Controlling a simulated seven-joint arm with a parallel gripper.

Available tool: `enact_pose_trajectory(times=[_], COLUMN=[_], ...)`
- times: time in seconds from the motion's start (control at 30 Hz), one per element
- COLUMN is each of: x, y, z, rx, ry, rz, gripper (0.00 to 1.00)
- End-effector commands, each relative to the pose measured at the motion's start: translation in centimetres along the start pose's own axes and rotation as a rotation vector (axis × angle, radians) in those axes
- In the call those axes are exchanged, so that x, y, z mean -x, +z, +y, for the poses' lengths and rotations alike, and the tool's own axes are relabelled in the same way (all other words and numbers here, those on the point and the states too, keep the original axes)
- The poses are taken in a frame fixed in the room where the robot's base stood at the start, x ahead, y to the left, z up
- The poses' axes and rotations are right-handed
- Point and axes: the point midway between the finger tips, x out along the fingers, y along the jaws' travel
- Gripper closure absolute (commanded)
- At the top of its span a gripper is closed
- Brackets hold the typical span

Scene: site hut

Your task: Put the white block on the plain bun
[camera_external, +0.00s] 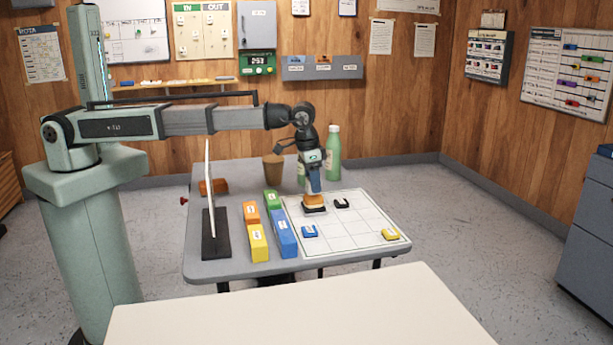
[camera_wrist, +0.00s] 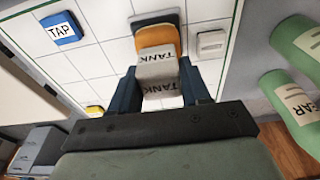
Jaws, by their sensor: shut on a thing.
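My gripper (camera_wrist: 168,92) is shut on a pale grey-white block (camera_wrist: 158,70) with TANK labels, held between its dark blue fingers. Beyond the block in the wrist view is an orange piece (camera_wrist: 158,38) on a dark base (camera_wrist: 160,17). In the external view my gripper (camera_external: 313,190) points down over the orange piece (camera_external: 314,199), which sits above the dark base (camera_external: 314,210) on the white gridded board. The held block is not clear there. I cannot tell whether it touches the orange piece. No piece is clearly marked as the plain bun.
A blue TAP block (camera_wrist: 60,31), a black-sided white block (camera_external: 342,203) and a yellow block (camera_external: 390,234) lie on the board (camera_external: 360,222). Colored boxes (camera_external: 284,236) and an upright white panel (camera_external: 209,190) stand left. Green bottles (camera_external: 333,150) and a brown cup (camera_external: 273,167) stand behind.

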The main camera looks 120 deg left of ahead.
Motion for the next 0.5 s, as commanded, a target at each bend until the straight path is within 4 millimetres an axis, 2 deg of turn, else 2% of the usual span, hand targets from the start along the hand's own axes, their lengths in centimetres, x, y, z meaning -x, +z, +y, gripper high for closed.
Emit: enact_pose_trajectory(times=[0.33,0.37,0.5], x=[-0.26,-0.3,-0.25], y=[0.03,0.03,0.02], z=[0.01,0.01,0.0], rx=[0.0,0.0,0.0], ry=[0.0,0.0,0.0], rz=[0.0,0.0,0.001], gripper=[0.85,0.52,0.39])
